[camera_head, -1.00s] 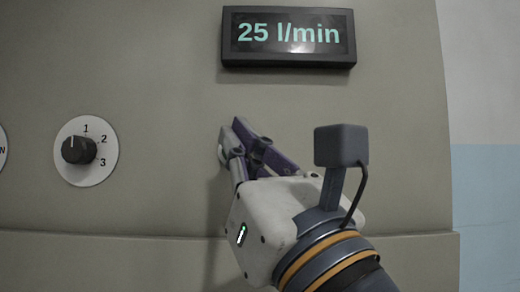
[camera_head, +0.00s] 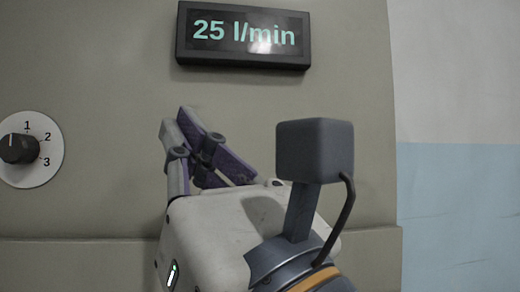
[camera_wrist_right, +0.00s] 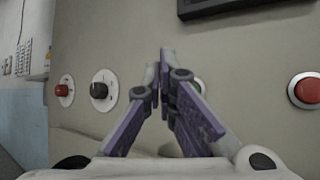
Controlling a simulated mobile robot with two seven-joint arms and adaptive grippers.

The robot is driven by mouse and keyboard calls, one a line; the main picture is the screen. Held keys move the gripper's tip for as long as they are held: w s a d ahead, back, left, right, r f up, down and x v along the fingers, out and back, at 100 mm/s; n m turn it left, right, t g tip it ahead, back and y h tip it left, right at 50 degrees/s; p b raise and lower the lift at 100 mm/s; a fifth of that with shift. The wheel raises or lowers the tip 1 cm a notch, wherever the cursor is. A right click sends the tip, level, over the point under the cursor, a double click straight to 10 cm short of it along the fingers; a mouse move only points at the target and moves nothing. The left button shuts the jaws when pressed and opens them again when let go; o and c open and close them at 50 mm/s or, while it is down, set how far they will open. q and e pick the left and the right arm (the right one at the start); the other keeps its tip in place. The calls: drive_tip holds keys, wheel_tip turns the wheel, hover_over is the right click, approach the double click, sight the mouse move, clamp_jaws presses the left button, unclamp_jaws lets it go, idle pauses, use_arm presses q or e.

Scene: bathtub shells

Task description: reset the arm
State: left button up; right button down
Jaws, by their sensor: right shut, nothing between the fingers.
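My right gripper (camera_head: 178,118) is in front of the beige panel (camera_head: 110,120), below the display. Its two purple-and-grey fingers are shut with nothing between them. My left gripper is in neither view.
A black display (camera_head: 243,36) reads "25 l/min". A black knob (camera_head: 19,148) marked 1, 2, 3 sits at left. The right wrist view shows a red button (camera_wrist_right: 62,90) at left and a larger red one (camera_wrist_right: 307,90) at right. The white-and-blue wall (camera_head: 460,200) lies right.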

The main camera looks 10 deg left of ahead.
idle(0.3)
